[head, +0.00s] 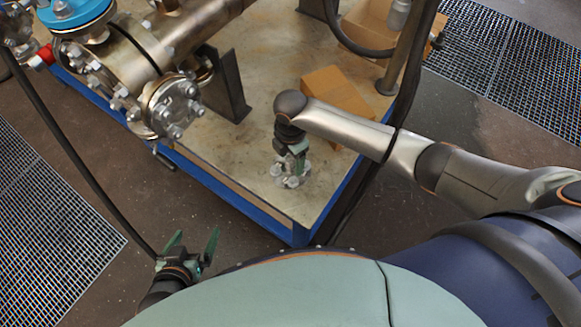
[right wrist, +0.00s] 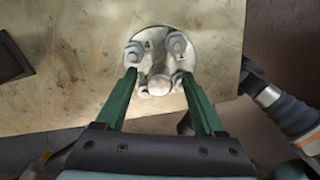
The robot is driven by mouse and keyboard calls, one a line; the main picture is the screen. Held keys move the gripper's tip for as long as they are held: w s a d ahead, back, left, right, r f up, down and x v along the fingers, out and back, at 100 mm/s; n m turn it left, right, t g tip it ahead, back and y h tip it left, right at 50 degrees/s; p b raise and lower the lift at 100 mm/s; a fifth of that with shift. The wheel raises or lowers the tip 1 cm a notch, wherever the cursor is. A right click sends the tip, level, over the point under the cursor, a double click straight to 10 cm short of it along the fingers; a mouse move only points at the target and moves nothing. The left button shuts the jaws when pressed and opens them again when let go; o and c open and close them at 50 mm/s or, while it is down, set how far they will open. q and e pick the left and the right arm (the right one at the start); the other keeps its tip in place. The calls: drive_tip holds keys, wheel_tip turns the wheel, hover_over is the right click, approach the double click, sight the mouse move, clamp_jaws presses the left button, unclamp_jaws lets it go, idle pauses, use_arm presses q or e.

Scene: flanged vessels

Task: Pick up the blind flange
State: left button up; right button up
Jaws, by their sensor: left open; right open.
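The blind flange (head: 291,181) is a round silver disc with several bolts and nuts on it, lying on the worktable near its front corner. In the right wrist view the flange (right wrist: 159,45) is ahead of the jaws, its near edge and a rounded central piece between the fingertips. My right gripper (head: 292,160) is open, pointing down over the flange and partly hiding it; its green fingers (right wrist: 159,75) stand either side. I cannot tell whether they touch it. My left gripper (head: 194,240) is open and empty, off the table at the lower left.
The blue-edged worktable (head: 245,185) carries a pipe vessel with a bolted end flange (head: 172,106) left of my right gripper. A cardboard box (head: 338,93) lies close behind the gripper. A dark support (head: 228,88) and a cable (head: 405,90) stand nearby.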

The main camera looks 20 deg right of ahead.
drive_tip(key=shift+c, duration=0.4)
clamp_jaws()
drive_tip(key=shift+w+r, duration=0.1)
drive_tip(key=shift+r, duration=0.05)
